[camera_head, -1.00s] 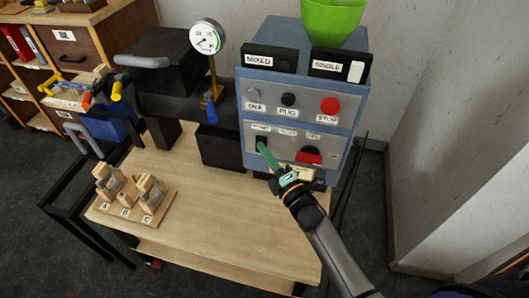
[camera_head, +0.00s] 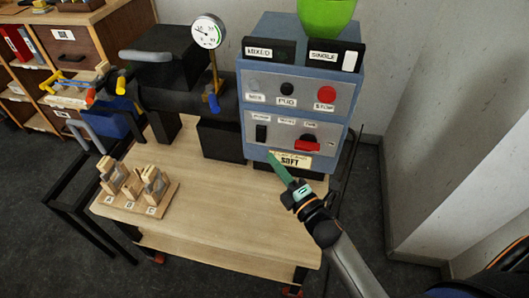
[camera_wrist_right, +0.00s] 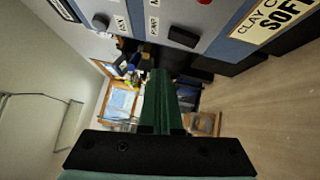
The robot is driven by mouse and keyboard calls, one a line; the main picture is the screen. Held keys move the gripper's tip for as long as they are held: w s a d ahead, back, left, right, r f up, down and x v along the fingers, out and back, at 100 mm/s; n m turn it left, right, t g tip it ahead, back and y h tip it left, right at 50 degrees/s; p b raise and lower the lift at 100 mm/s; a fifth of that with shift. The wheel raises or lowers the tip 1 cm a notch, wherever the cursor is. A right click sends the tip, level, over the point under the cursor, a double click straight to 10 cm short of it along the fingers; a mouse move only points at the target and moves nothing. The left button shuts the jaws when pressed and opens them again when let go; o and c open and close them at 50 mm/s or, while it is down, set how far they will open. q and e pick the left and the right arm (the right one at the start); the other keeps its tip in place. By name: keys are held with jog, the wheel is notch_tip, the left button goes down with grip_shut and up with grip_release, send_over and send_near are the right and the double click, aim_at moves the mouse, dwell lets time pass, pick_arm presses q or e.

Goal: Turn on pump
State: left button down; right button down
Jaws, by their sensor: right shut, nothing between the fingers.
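The blue-grey control box (camera_head: 243,112) stands at the back of the wooden table. Its upper panel has a grey knob (camera_head: 254,85), a black knob (camera_head: 287,89) and a red button (camera_head: 326,95). Its lower panel has a black rocker switch (camera_head: 261,133) at left and a red switch (camera_head: 307,146) at right; their small labels are unreadable. My right gripper (camera_head: 272,158), with green fingers, is shut and empty. It is below and in front of the lower panel, apart from the switches. Its fingers also show in the wrist view (camera_wrist_right: 159,95). My left gripper is out of view.
A black pump-like machine (camera_head: 165,85) with a pressure gauge (camera_head: 208,33) stands left of the box. A green bowl (camera_head: 326,15) sits on top of the box. A wooden rack (camera_head: 135,190) holds pieces at front left. The table's middle (camera_head: 220,205) is clear.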

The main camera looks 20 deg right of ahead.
jog(key=shift+s+d+r, duration=0.15)
jog(key=shift+s+d, duration=0.05)
jog(key=shift+s, duration=0.75)
jog(key=shift+s+d+r, duration=0.15)
jog(key=shift+s, duration=0.8)
jog(key=s+a+f+m+g+p, duration=0.1)
jog(key=s+a+f+m+g, duration=0.1)
jog(key=s+f+m+g, duration=0.3)
jog(key=s+a+f+m+g+h+p, duration=0.1)
jog(key=s+f+m+g, duration=0.3)
jog(key=s+f+m, duration=0.7)
jog(key=m, duration=0.3)
jog(key=shift+a+m+g+h, duration=0.3)
jog(key=shift+a+g, duration=0.05)
jog(key=shift+g, duration=0.05)
